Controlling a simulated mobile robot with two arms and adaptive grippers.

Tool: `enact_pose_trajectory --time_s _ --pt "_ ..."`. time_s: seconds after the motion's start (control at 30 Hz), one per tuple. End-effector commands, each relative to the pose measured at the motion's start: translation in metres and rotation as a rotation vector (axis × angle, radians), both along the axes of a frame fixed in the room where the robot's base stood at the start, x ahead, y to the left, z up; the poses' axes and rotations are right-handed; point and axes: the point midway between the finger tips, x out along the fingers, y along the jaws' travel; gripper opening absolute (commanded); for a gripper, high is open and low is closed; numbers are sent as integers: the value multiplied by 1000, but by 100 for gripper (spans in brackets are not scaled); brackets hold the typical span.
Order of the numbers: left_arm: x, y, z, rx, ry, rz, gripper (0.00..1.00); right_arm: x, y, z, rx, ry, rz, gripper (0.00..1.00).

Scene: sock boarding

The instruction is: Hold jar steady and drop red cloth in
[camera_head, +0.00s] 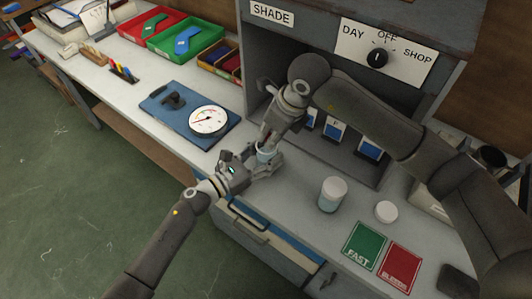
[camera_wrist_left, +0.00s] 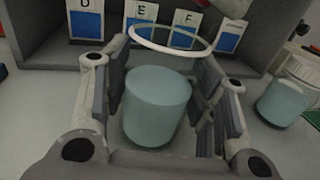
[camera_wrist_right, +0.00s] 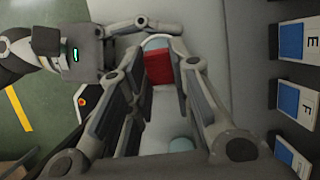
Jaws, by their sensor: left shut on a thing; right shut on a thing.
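A clear jar of pale blue liquid (camera_wrist_left: 157,105) stands upright between my left gripper's fingers (camera_head: 262,160), which press it from both sides. Its open rim (camera_wrist_left: 170,40) shows above the liquid in the left wrist view. My right gripper (camera_head: 268,138) reaches down from above, close over the jar. It is shut on a red cloth (camera_wrist_right: 158,65), seen between its fingertips in the right wrist view. The cloth overlaps the jar's pale rim there, so I cannot tell how far it is over or inside the mouth. A red edge (camera_wrist_left: 235,4) shows at the left wrist view's top.
A second jar (camera_head: 332,196) and a white round lid (camera_head: 386,211) stand to the right. Green (camera_head: 364,246) and red (camera_head: 402,267) cards lie at the front. A dial gauge (camera_head: 208,120) on a blue mat (camera_head: 165,112) lies left. The shade cabinet (camera_head: 258,60) stands behind.

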Motion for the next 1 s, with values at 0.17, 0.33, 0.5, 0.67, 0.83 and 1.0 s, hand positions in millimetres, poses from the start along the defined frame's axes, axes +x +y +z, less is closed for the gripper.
enact_pose_trajectory --time_s 0.17,0.33,0.5,0.67,0.83,1.0 --pt "0 0 0 0 0 0 24 0 0 -1 0 0 0 14" --pt "0 0 0 0 0 0 24 0 0 -1 0 0 0 31" --pt "0 0 0 0 0 0 24 0 0 -1 0 0 0 46" --pt "0 0 0 0 0 0 24 0 0 -1 0 0 0 46" --pt "0 0 0 0 0 0 24 -1 -1 5 0 -2 1 46" --pt "0 0 0 0 0 1 24 -5 -9 30 1 -4 0 46"
